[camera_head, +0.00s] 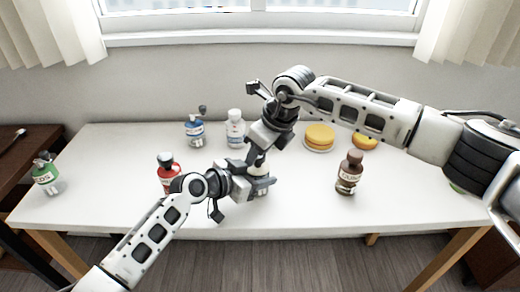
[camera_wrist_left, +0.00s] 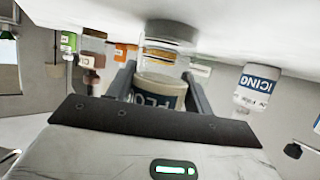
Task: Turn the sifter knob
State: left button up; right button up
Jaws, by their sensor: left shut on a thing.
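A cream jar, seemingly the sifter (camera_wrist_left: 160,88), has a partly readable dark label that appears upside down in the left wrist view. It stands between the two fingers of my left gripper (camera_wrist_left: 158,80), which is shut on it. In the head view this gripper (camera_head: 262,182) is over the middle of the table, and only a pale bit of the sifter (camera_head: 259,171) shows. My right gripper (camera_head: 256,160) points down from above, close to the sifter's top. Its fingers overlap the other gripper, so I cannot tell whether they touch the sifter or are closed. The knob is hidden.
A red bottle (camera_head: 168,178) stands close left of my left gripper. A blue-labelled bottle (camera_head: 195,130), a white bottle (camera_head: 235,128) and yellow cakes (camera_head: 319,134) are behind. A brown bottle (camera_head: 349,172) stands right, a green one (camera_head: 46,172) far left. The white table (camera_head: 110,195) is clear at front left.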

jog(key=v, duration=1.2)
jog(key=shift+w+a, duration=0.1)
dwell(0.4)
jog(key=w+a+f+n, duration=0.1)
jog(key=f, duration=0.2)
jog(key=w+a+f+n+g, duration=0.1)
jog(key=f, duration=0.3)
jog(key=a+f+n, duration=0.1)
jog(key=f, duration=0.3)
jog(key=shift+w+a+n+y, duration=0.25)
jog(key=shift+w+n+y, duration=0.05)
jog(key=shift+w, duration=0.1)
jog(key=c, duration=0.7)
